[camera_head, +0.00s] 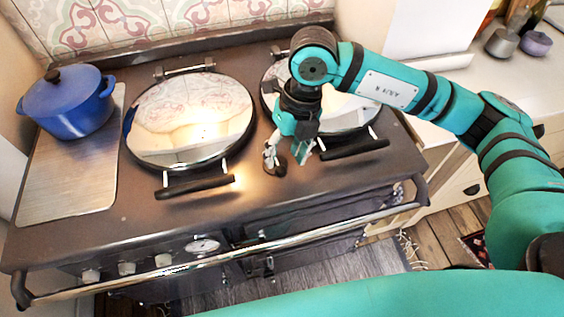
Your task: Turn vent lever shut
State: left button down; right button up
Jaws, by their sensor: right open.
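My right gripper (286,160) reaches down over the cooker top, between the two round hotplate lids and near their front. Its fingers point down and are open. A small dark round piece (276,169) shows at the fingertips, low on the cooker top. It may be the vent lever or its knob, but the gripper covers much of it, so I cannot tell its position or whether the fingers touch it. My left gripper is not in view.
The left shiny lid (190,118) and the right lid (350,108) have dark front handles. A blue lidded pot (68,103) stands on a board (65,180) at left. A chrome rail (150,276) runs along the cooker's front. Jars stand at upper right.

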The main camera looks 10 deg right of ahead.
notch_tip(320, 180, up, 7)
jog(key=d, duration=0.1)
jog(key=shift+w+d+r, duration=0.15)
jog(key=shift+d, duration=0.05)
dwell(0.5)
